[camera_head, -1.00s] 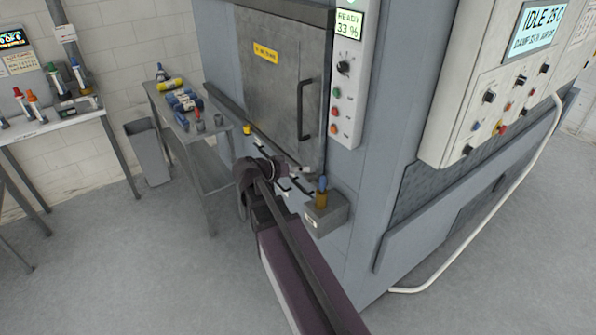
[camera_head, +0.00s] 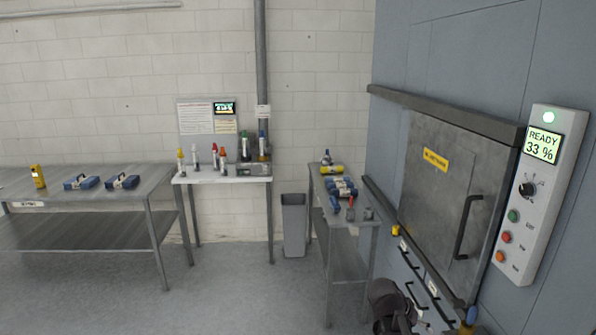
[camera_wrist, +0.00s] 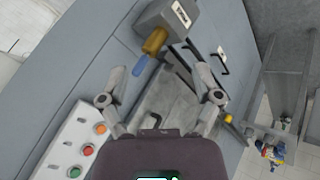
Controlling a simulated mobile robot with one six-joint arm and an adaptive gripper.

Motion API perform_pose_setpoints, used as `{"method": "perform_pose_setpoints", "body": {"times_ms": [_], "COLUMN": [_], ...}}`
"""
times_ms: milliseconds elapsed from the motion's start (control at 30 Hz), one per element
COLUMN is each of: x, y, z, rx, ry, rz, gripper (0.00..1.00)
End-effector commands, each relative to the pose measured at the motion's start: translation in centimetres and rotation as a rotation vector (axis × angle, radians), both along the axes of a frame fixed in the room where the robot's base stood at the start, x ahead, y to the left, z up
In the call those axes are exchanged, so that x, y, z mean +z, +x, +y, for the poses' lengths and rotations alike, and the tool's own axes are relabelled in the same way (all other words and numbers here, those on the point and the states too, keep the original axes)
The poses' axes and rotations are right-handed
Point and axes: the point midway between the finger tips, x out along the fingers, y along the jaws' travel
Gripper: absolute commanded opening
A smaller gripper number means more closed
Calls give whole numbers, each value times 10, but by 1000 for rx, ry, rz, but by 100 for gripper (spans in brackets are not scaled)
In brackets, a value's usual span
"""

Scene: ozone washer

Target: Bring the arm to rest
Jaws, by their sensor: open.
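My gripper shows in the wrist view (camera_wrist: 163,88), its two fingers spread wide apart with nothing between them. In the head view only part of my dark arm end shows at the bottom edge, in front of the washer's lower drawers; the fingertips are not clear there. The washer door (camera_head: 452,195) is shut, with a dark vertical handle.
A narrow side table (camera_head: 345,232) with blue and yellow items stands left of the washer. A grey bin (camera_head: 294,225) is beside it. A white table (camera_head: 222,178) with several coloured bottles and a long bench (camera_head: 120,190) line the wall. The floor in front is clear.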

Motion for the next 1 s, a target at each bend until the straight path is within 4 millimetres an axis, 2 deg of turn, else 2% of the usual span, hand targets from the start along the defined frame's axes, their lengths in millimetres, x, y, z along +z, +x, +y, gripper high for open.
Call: {"method": "perform_pose_setpoints", "body": {"times_ms": [33, 200, 400, 500, 700, 1000], "x": [-16, -50, -77, -83, -87, -87], "y": [-7, -25, -45, -52, -59, -59], "z": [13, 60, 114, 133, 151, 153], "rx": [37, 186, 374, 449, 524, 531], "ry": [56, 259, 475, 554, 631, 636], "rz": [30, 128, 210, 232, 249, 250], "gripper": [82, 82, 82, 82, 82, 82]}}
